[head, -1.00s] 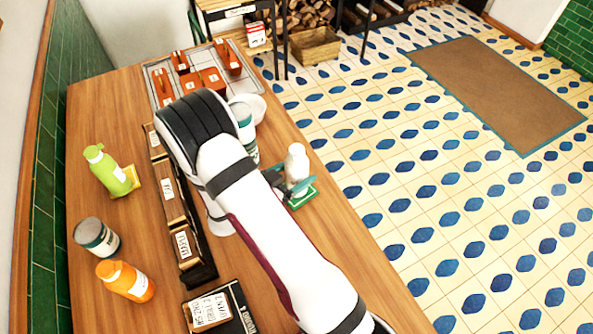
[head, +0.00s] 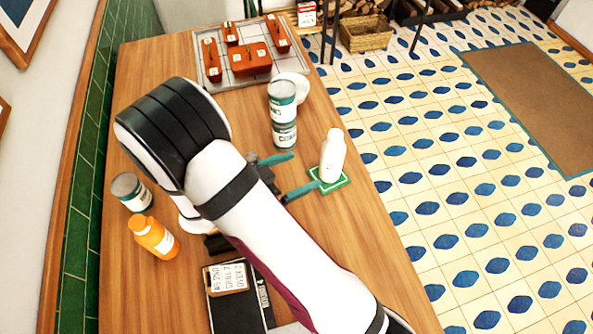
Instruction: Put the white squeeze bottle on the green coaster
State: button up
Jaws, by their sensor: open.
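The white squeeze bottle (head: 332,157) stands upright on the green coaster (head: 341,183) near the table's right edge. Its base lies within the coaster's outline, toward the left side as seen here. My gripper (head: 305,171) is open and empty just left of the bottle. Its two teal fingers are spread and point toward the bottle, and both seem clear of it. My arm hides part of the gripper's body.
Two stacked tins (head: 283,112) stand behind the gripper, with a white dish beside them. A gridded tray (head: 213,72) with orange blocks lies at the far end. An orange bottle (head: 152,237), a tin (head: 131,192) and a black box (head: 240,309) are at left and front.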

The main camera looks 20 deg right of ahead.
jog(key=w+a+r+n+t+y, duration=0.1)
jog(key=w+a+r+t+y, duration=0.25)
jog(key=w+a+y, duration=0.5)
jog(key=s+a+r+n+g+y, duration=0.2)
jog(key=s+a+r+n+y, duration=0.25)
jog(key=s+r+y, duration=0.3)
jog(key=s+d+n+g+h, duration=0.1)
jog(key=s+d+g, duration=0.2)
jog(key=s, duration=0.8)
jog(key=s+d+n+g, duration=0.1)
jog(key=s+d+g, duration=0.3)
jog(key=s, duration=0.7)
jog(key=shift+d+r+h, duration=0.35)
jog(key=shift+d+h, duration=0.05)
jog(key=shift+d, duration=0.3)
